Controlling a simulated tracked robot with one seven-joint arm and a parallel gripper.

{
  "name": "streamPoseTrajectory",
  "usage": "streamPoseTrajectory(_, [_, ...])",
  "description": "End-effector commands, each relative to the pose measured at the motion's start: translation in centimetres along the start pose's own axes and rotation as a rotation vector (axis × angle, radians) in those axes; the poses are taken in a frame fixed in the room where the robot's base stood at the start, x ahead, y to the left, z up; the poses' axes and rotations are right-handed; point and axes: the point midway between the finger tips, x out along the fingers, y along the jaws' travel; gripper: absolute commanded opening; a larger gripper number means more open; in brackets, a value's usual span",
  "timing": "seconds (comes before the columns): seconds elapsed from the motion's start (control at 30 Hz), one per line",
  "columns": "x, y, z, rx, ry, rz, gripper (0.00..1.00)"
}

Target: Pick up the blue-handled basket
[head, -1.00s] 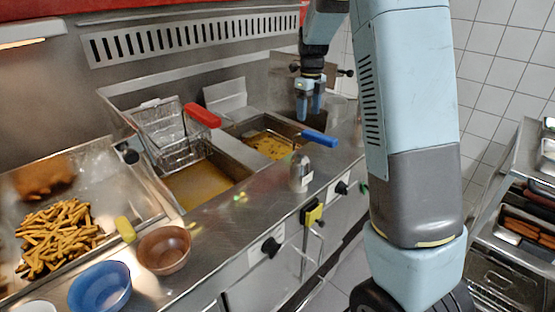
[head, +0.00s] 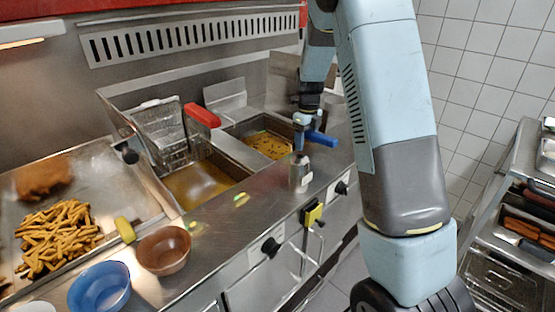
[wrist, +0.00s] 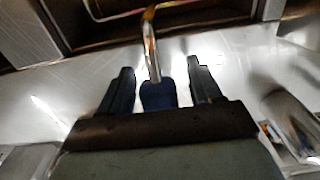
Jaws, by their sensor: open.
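The blue-handled basket (head: 267,146) sits in the right fryer well with food in it. Its blue handle (head: 321,138) sticks out over the steel counter towards the right. My gripper (head: 301,137) is open at the handle. In the wrist view the blue handle (wrist: 158,96) lies between the two dark fingers of my gripper (wrist: 157,92), with a gap on each side, and a metal rod runs from it towards the well.
A red-handled basket (head: 165,130) is raised over the left fryer well. A metal shaker (head: 300,174) stands on the counter close below my gripper. A brown bowl (head: 163,250), a blue bowl (head: 100,288) and a tray of fries (head: 88,171) are at left.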

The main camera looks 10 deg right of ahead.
Motion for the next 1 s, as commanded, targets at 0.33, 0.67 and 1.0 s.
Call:
streamPoseTrajectory(0.33, [0.22,0.05,0.03,-0.001,0.0,0.0,0.56])
streamPoseTrajectory(0.67, [0.21,0.07,0.04,-0.001,0.0,0.0,0.25])
streamPoseTrajectory(1.0, [0.2,0.08,0.05,-0.001,0.0,0.0,0.0])
